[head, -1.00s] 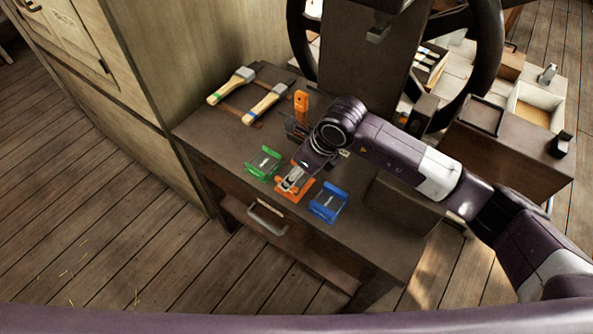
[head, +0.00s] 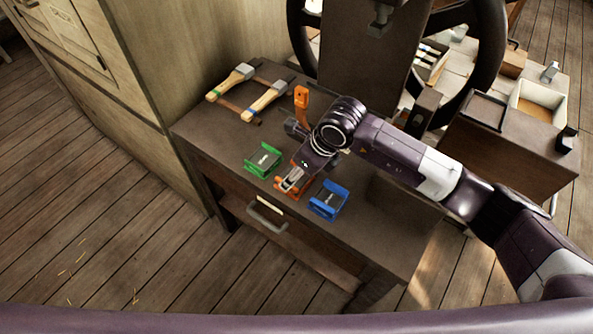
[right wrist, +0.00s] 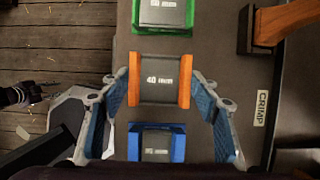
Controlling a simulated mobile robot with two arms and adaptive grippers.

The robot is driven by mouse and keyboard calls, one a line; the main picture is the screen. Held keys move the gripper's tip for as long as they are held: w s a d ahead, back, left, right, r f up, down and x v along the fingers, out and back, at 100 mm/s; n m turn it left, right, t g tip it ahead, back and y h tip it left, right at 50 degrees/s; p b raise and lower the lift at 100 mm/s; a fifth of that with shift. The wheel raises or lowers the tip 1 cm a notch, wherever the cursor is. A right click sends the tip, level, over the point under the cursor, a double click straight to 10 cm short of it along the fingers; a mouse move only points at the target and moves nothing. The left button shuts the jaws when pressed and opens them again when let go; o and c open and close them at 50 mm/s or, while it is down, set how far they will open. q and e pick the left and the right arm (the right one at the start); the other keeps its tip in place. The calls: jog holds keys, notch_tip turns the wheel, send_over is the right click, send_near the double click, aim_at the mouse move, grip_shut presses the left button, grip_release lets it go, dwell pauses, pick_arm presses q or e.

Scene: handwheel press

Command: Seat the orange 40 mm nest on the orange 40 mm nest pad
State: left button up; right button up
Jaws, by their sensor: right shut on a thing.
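The orange 40 mm nest (right wrist: 160,79) has a dark bed marked "40 mm" between two orange side walls. In the right wrist view it sits between the blue-padded fingers of my right gripper (right wrist: 161,92), which is shut on it. In the head view my right gripper (head: 289,184) points down between the green and blue nests, and only bits of orange show around its fingers. The orange nest pad is not clearly visible. I cannot tell whether the nest touches the table or is held just above. My left gripper does not show in the head view.
The green nest (head: 263,160) and blue nest (head: 329,201) stand close on either side. An orange lever (head: 301,103) stands behind, near a CRIMP label (right wrist: 262,108). The press's handwheel (head: 489,60) is behind my right arm.

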jog(key=shift+f, duration=0.15)
jog(key=o, duration=1.6)
jog(key=shift+f, duration=0.15)
jog(key=v, duration=1.2)
jog(key=shift+a, duration=0.1)
